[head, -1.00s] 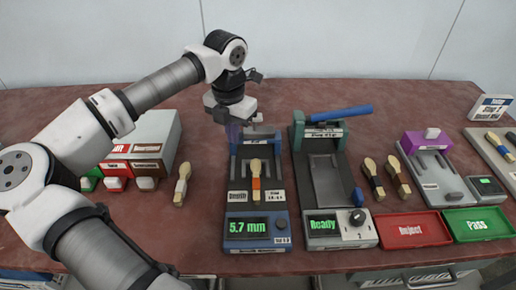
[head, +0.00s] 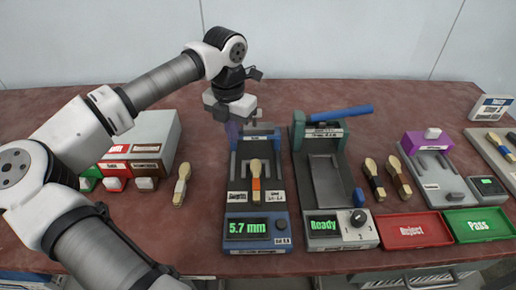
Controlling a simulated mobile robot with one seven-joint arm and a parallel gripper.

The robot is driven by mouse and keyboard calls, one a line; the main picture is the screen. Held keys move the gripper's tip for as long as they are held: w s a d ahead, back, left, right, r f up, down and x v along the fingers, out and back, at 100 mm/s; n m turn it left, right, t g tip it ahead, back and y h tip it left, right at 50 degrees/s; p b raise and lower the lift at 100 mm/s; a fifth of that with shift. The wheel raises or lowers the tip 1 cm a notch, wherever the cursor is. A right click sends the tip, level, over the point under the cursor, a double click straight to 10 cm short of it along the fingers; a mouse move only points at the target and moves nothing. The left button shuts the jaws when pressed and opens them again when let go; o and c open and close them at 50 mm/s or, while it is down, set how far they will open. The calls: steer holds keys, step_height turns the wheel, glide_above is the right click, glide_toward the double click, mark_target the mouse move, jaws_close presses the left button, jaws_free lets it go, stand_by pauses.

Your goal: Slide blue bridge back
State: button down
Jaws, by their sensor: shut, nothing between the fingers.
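The blue bridge (head: 262,130) spans the back end of the measuring device (head: 234,205), whose display reads 5.7 mm. A wooden spoon (head: 255,178) with an orange band lies lengthwise on the device bed, in front of the bridge. My gripper (head: 250,119) is shut and empty, at the back left of the bridge. Its fingers are small and partly hidden here, so I cannot tell whether they touch the bridge.
To the right stands a green press (head: 326,185) with a blue lever and a "Ready" display. Red Reject (head: 413,243) and green Pass (head: 480,236) trays lie front right. Loose spoons lie on both sides. A purple-bridged device (head: 440,190) stands farther right.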

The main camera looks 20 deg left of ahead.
step_height(320, 180, up, 7)
steer(key=p, duration=0.3)
steer(key=shift+f, duration=0.2)
stand_by(0.6)
